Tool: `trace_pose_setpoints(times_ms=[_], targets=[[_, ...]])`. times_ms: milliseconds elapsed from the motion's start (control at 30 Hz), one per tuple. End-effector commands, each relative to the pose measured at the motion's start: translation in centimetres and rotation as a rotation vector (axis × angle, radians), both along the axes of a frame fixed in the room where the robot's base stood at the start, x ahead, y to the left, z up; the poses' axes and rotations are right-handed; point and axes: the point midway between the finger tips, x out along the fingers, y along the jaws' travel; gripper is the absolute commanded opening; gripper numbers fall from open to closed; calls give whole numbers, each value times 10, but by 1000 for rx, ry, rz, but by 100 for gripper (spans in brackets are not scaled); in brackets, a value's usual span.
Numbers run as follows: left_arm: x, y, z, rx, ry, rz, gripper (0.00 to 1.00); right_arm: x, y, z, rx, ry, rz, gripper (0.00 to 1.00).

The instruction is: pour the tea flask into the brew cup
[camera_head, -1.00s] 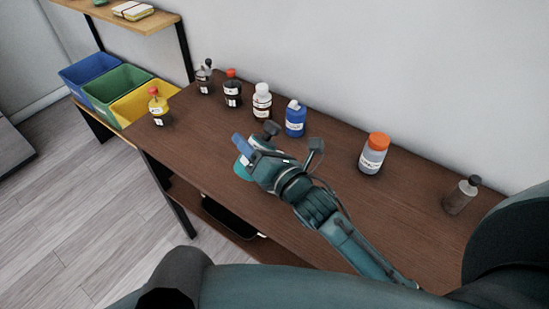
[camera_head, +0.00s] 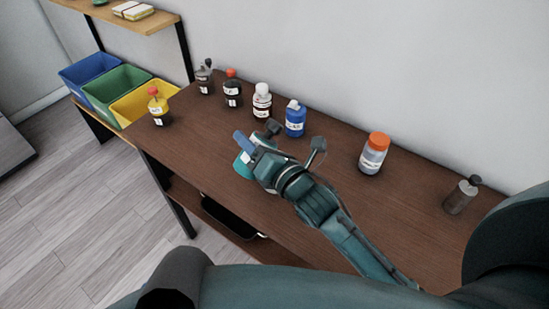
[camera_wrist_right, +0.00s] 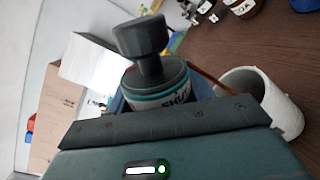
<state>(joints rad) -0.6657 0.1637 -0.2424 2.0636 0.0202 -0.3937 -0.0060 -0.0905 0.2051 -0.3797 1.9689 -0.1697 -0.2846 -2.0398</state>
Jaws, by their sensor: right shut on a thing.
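My right gripper (camera_head: 247,149) is shut on a teal flask (camera_head: 242,165) above the dark brown table. In the right wrist view the flask (camera_wrist_right: 160,82) shows a dark knob-like cap, a teal body and a white label with dark letters, between the blue fingers (camera_wrist_right: 162,98). It appears tilted. A white, hollow cup (camera_wrist_right: 272,98) is to the right of the flask in the right wrist view, partly behind the gripper body. I cannot make this cup out in the head view. My left gripper is not in view.
Several bottles stand along the back of the table (camera_head: 330,190), including a blue one (camera_head: 295,120) and an orange-capped one (camera_head: 373,155). Blue, green and yellow bins (camera_head: 118,92) are beyond.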

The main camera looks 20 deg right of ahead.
Motion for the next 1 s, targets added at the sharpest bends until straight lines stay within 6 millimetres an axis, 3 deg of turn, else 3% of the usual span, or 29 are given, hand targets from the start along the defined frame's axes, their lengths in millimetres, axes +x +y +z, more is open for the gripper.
trace_pose_setpoints(times_ms=[1000], targets=[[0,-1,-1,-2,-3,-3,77,0,-1,5,115,45,0,26]])
